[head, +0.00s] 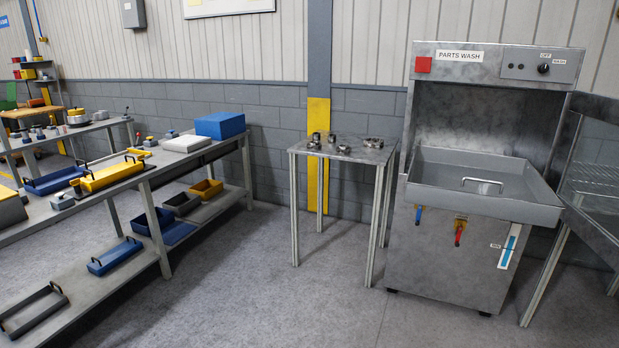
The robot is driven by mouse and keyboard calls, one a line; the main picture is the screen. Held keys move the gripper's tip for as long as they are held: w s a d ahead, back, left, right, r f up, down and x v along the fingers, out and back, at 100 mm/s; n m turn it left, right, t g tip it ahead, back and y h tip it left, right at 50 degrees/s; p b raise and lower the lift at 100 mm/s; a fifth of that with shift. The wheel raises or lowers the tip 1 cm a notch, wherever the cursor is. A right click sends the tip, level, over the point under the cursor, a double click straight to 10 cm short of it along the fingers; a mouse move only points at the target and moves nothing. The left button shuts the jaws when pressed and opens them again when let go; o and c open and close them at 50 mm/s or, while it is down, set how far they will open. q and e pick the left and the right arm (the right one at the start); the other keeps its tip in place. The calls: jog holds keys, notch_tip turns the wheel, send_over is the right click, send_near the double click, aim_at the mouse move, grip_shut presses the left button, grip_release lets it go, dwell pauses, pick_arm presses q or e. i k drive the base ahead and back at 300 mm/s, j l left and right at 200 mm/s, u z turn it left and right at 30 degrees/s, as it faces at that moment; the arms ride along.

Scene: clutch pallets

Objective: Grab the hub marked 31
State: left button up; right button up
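Several small metallic ring- or hub-like parts stand on a small grey metal table in the middle of the head view. One short cylinder-like part (316,137) is at the left of the group, and another (332,138) is just right of it. A low part (343,149) lies near the front. A wider, flatter ring-like part (373,142) lies at the right. No number can be read on any of them, so I cannot tell which is marked 31. Neither of my grippers is in view.
The small table (325,152) has bare top around the parts. A parts wash station (445,250) stands right of it with a grey basin. A long workbench (165,160) with trays and a blue box (220,125) is at left. Floor (270,290) in front is clear.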

aim_at(312, 145)
jog(key=i+j+u, duration=0.35)
jog(key=i, duration=0.2)
jog(key=i+u, duration=0.35)
jog(key=i, duration=1.65)
jog(key=i+z, duration=0.15)
jog(key=i, duration=0.25)
jog(key=i+j+z, duration=0.2)
jog(key=i, duration=0.25)
jog(key=i+j+z, duration=0.15)
jog(key=i, duration=0.25)
jog(key=i+z, duration=0.3)
jog(key=z, duration=0.15)
jog(key=i+j+z, duration=0.25)
jog(key=z, duration=0.25)
jog(key=i+j+z, duration=0.3)
jog(key=z, duration=0.15)
jog(key=i+j+z, duration=0.25)
jog(key=j+z, duration=0.2)
jog(key=i+j+z, duration=0.15)
jog(key=j+z, duration=0.3)
jog(key=i+j+z, duration=0.1)
jog(key=j+z, duration=0.25)
jog(key=z, duration=0.15)
jog(key=j+z, duration=0.3)
jog(key=j, duration=0.45)
jog(key=k+j+z, duration=0.1)
jog(key=j+z, duration=0.25)
jog(key=j, duration=0.35)
